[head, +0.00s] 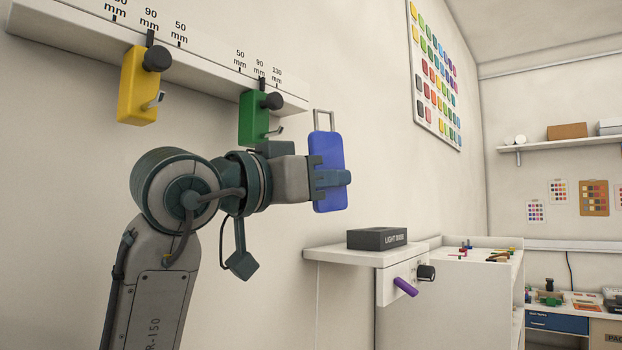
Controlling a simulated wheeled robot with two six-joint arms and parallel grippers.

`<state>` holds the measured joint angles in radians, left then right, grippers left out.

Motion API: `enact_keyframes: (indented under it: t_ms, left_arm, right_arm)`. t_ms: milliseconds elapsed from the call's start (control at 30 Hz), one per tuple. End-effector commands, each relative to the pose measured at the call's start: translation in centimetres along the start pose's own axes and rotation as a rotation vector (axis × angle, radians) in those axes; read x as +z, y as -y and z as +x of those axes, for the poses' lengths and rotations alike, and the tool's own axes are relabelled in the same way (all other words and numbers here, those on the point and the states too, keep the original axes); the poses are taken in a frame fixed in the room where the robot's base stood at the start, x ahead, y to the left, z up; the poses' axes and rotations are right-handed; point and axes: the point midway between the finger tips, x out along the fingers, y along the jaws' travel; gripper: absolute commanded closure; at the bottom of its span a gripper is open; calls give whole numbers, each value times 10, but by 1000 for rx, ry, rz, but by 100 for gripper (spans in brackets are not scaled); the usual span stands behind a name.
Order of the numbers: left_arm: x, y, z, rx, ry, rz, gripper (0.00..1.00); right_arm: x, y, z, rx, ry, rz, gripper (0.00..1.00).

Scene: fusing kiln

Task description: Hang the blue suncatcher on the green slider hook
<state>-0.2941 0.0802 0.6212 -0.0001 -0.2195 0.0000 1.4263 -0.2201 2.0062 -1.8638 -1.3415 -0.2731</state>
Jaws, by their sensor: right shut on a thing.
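The blue suncatcher (327,150) is a flat upright blue plate with a grey wire loop on top. My right gripper (332,180) is shut on its middle and holds it in the air, to the right of and a little below the green slider (252,118). The green slider sits near the right end of the wall rail, with a black knob and a small metal hook (275,131) at its lower front. The loop is apart from the hook in this view. My left gripper is not in view.
A yellow slider (138,87) with its own hook hangs further left on the white rail (205,55), which has mm marks. Below right, a shelf (345,254) carries a dark box (377,238). A purple handle (405,287) sticks out below it.

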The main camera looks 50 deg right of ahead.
Motion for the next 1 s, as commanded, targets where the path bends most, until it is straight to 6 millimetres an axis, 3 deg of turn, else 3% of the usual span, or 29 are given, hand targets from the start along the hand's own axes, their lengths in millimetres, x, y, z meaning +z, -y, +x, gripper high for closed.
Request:
enact_keyframes:
  t_ms: [300,700,1000]
  left_arm:
    - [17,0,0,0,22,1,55]
    - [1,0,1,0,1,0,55]
    - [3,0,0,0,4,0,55]
  right_arm:
    - [0,0,0,-1,-1,0,100]
    - [-2,8,-4,-1,-5,-1,100]
    - [-2,16,-6,-1,-4,-1,100]
